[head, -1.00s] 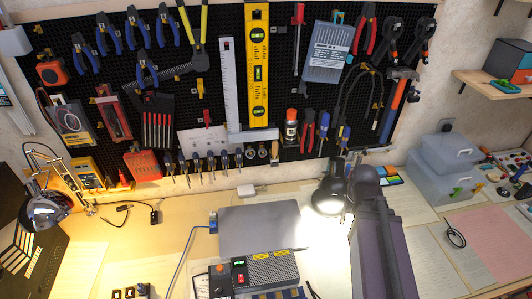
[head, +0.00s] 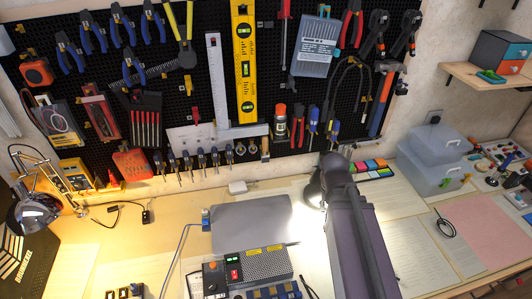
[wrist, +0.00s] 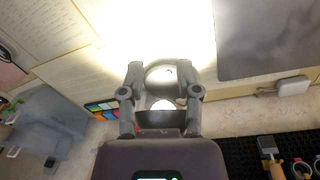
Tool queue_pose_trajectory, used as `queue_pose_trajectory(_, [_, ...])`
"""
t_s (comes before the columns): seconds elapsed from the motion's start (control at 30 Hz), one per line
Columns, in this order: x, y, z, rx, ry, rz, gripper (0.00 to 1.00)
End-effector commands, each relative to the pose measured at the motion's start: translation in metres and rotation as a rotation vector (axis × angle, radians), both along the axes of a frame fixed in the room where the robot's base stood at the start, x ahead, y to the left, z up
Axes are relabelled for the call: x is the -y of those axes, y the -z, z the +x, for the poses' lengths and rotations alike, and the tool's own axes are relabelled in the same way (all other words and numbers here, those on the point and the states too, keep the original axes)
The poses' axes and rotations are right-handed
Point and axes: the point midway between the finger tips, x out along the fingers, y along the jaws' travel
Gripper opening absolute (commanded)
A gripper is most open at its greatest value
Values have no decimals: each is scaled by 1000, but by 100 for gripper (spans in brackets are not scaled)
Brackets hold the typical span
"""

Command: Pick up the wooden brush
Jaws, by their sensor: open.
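The wooden brush seems to be the small tool with a pale wooden handle (head: 265,146) hanging low on the pegboard, right of the metal square. It also shows at the lower right of the wrist view (wrist: 267,146), dark end toward the table and wooden part cut by the frame edge. My gripper (wrist: 162,68) is open and empty, fingers spread in front of a lit desk lamp. The brush is outside the fingers, off to the right in the wrist view. In the head view my arm hides most of the gripper.
The desk lamp (head: 313,191) stands beside my arm. Sticky notes (head: 370,165) and clear boxes (head: 432,160) are to the right. A grey laptop-like panel (head: 250,222) and a device (head: 247,270) lie on the bench. Other tools hang close around the brush.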

Motion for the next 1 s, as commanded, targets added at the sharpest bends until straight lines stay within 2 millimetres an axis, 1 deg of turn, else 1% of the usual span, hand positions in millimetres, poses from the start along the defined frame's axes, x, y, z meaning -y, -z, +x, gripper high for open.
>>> queue_pose_trajectory(0.03, [-5,2,7,15,13,-28,43])
queue_pose_trajectory(0.23, [-26,1,35,123,103,-173,43])
queue_pose_trajectory(0.47, [-64,-9,69,326,201,-318,43])
queue_pose_trajectory(0.67, [-110,-25,96,544,265,-388,43])
queue_pose_trajectory(0.77, [-136,-34,107,662,290,-399,43])
queue_pose_trajectory(0.9, [-179,-50,119,834,315,-391,43])
queue_pose_trajectory(1.0, [-210,-61,125,952,325,-368,43])
